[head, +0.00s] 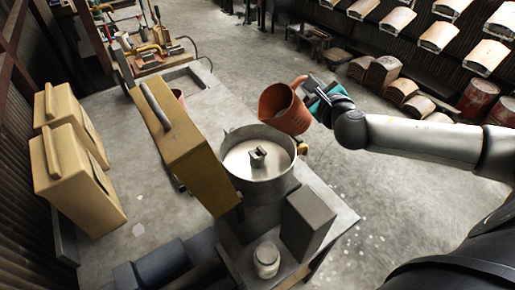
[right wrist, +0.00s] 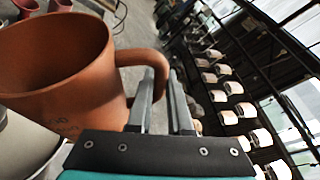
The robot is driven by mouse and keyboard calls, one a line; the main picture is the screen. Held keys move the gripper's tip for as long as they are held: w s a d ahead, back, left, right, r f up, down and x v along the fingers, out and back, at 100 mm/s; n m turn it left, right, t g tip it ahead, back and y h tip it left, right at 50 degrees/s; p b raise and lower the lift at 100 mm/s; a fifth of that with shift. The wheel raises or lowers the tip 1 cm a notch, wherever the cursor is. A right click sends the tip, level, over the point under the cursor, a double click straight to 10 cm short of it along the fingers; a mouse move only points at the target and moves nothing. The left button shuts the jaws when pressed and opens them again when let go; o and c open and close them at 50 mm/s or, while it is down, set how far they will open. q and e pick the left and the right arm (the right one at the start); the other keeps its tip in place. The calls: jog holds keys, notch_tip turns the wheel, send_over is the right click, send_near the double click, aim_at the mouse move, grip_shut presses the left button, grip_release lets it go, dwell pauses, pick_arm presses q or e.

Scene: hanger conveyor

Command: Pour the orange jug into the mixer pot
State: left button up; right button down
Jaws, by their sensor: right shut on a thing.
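An orange jug (head: 283,108) is held in the air at the right rim of the mixer pot, tilted with its mouth toward the upper left in the head view. My right gripper (head: 312,90) is shut on the jug's handle. In the right wrist view the jug (right wrist: 62,70) fills the left side and its handle meets the fingers (right wrist: 165,105). The mixer pot (head: 262,187) is a wide metal bowl with pale contents and a small grey block-like part in the middle. I see no stream leaving the jug. My left gripper is not in view.
A yellow mixer housing (head: 187,150) stands just left of the pot. A dark box (head: 308,222) and a small jar (head: 266,259) sit on the table in front of it. Two tan containers (head: 75,165) stand at the left. Open floor (head: 420,205) lies to the right.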

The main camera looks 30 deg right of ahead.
jog(key=shift+a+r, duration=0.1)
jog(key=shift+r, duration=0.05)
jog(key=shift+a+r+n+t+h, duration=0.1)
jog(key=shift+r+n+t+h, duration=0.1)
jog(key=shift+n+t+h, duration=0.15)
jog(key=shift+a+r+n, duration=0.1)
jog(key=shift+n, duration=0.15)
jog(key=shift+s+a+r+n, duration=0.1)
jog(key=shift+a+n, duration=0.1)
jog(key=shift+n, duration=0.1)
dwell(0.4)
jog(key=shift+a+r+n+t, duration=0.15)
jog(key=shift+a+n+t, duration=0.2)
jog(key=shift+n, duration=0.15)
jog(key=shift+a, duration=0.1)
jog(key=shift+s+a+n+h, duration=0.1)
jog(key=shift+a+n+h, duration=0.2)
jog(key=shift+n, duration=0.2)
